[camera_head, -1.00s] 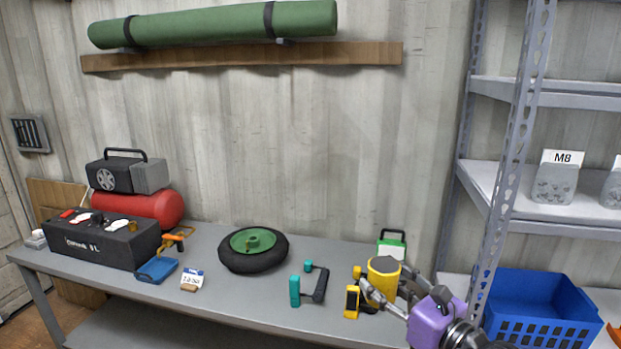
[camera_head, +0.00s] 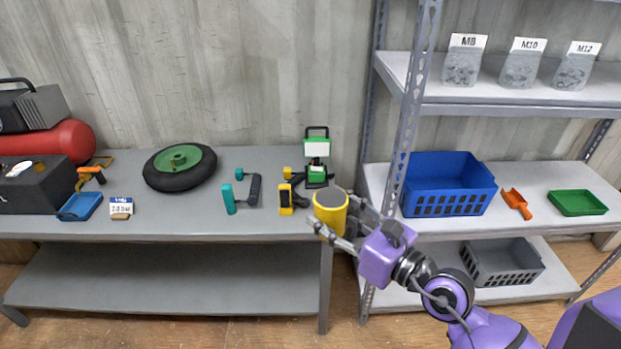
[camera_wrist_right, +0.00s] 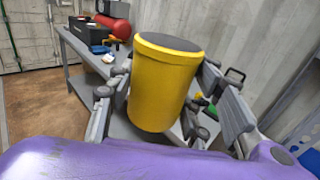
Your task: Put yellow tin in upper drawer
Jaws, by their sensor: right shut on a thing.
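The yellow tin (camera_head: 329,212) is a cylinder with a dark grey top. My right gripper (camera_head: 338,222) is shut on it and holds it up in front of the right end of the workbench. In the right wrist view the tin (camera_wrist_right: 162,85) stands roughly upright, slightly tilted, between the fingers of the right gripper (camera_wrist_right: 160,108). My left gripper is not in view. No drawer shows in these frames.
The workbench (camera_head: 120,275) holds a green-hubbed wheel (camera_head: 180,167), a yellow and black tool (camera_head: 287,197), a teal-handled tool (camera_head: 229,199) and a green work lamp (camera_head: 317,150). The metal shelf unit (camera_head: 385,195) beside it carries a blue crate (camera_head: 450,183), an orange scoop (camera_head: 516,202) and a green tray (camera_head: 577,203).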

